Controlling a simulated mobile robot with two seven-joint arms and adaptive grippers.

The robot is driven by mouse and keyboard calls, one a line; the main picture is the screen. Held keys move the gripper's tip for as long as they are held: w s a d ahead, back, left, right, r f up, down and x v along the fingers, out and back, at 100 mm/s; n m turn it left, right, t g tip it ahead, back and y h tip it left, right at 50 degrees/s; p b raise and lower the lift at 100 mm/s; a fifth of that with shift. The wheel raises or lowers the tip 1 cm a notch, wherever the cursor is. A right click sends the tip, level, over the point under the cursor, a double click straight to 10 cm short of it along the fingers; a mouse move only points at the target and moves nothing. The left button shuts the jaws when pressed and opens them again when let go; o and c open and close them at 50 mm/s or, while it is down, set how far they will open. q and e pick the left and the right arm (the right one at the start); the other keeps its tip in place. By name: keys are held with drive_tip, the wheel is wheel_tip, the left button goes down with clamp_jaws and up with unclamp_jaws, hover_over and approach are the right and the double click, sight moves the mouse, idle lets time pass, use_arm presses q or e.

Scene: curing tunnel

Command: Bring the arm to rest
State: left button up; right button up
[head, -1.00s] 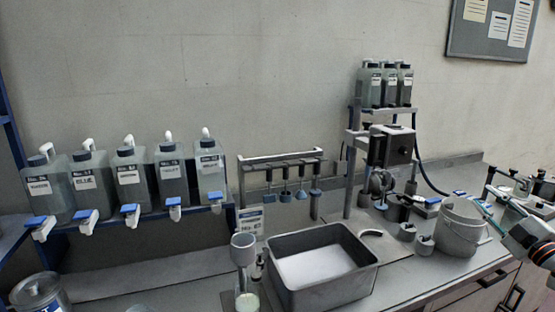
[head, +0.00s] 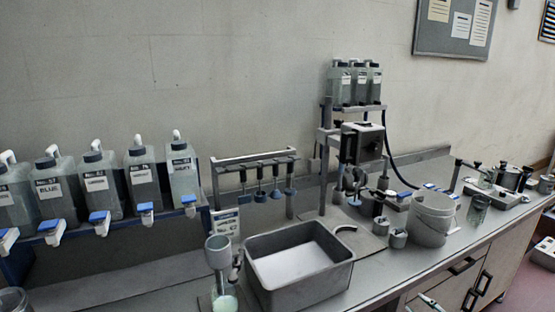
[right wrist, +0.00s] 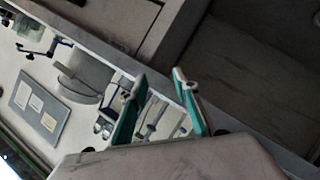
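My right gripper (head: 430,303) shows only as a small piece at the bottom edge of the head view, in front of the bench's drawer and cupboard fronts. In the right wrist view my right gripper (right wrist: 160,92) has its two green-edged fingers spread apart, with nothing between them. The bench front and the floor side lie beyond the fingers. My left gripper is not in view.
Several labelled bottles stand on a shelf at left.

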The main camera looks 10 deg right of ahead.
drive_tip(key=s+a+f+m+g+y, duration=0.1)
drive_tip(key=s+a+f, duration=0.3)
drive_tip(key=s+a, duration=0.4)
drive_tip(key=s+a+f+m+g+y, duration=0.1)
drive_tip(key=s+a+f, duration=0.4)
drive_tip(key=s+a, duration=0.3)
drive_tip(key=s+a+f+m+g+y, duration=0.1)
drive_tip(key=s+a+f, duration=0.3)
drive_tip(key=s+a, duration=0.5)
drive_tip(key=shift+a+f+m, duration=0.4)
drive_tip(key=shift+a, duration=0.6)
